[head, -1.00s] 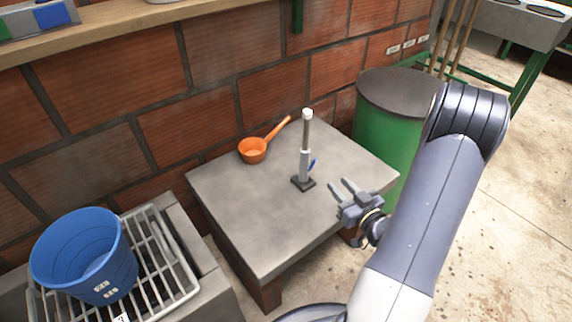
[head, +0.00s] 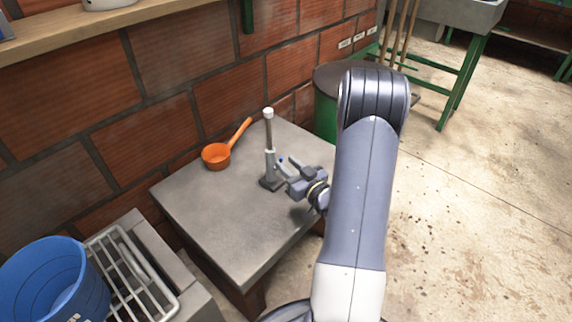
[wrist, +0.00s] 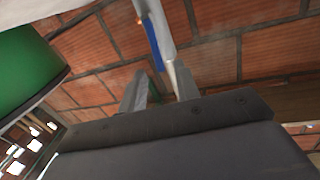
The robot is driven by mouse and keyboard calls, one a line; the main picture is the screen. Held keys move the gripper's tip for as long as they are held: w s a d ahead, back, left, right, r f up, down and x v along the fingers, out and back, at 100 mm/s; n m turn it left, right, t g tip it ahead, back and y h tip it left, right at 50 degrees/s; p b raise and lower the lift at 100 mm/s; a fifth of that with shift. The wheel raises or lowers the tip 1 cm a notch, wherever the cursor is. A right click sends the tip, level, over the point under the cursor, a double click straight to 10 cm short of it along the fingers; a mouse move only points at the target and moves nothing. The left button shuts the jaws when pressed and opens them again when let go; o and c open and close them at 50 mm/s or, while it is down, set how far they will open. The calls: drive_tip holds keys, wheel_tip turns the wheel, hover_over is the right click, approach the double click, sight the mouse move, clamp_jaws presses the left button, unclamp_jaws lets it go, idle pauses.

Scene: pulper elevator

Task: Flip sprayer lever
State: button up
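The sprayer (head: 269,145) stands upright on the table, a thin grey post with a white top and a dark square base. Its small blue lever (head: 281,159) is on the side facing my gripper (head: 283,169). My gripper is open, its fingers pointing at the lower part of the post, close to the lever. In the wrist view the blue lever (wrist: 153,46) and the pale post (wrist: 163,25) show just beyond the fingertips (wrist: 161,78), roughly in line with the gap. I cannot tell whether the fingers touch the sprayer.
An orange ladle (head: 216,156) lies on the grey table (head: 215,225) left of the sprayer. A blue bucket (head: 45,285) sits on a metal rack at lower left. A green barrel (head: 325,115) stands behind my arm, and a brick wall (head: 165,90) is behind the table.

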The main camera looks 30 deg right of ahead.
drive_tip(key=shift+w+a, duration=0.1)
drive_tip(key=shift+w, duration=0.6)
drive_tip(key=shift+c, duration=0.4)
clamp_jaws()
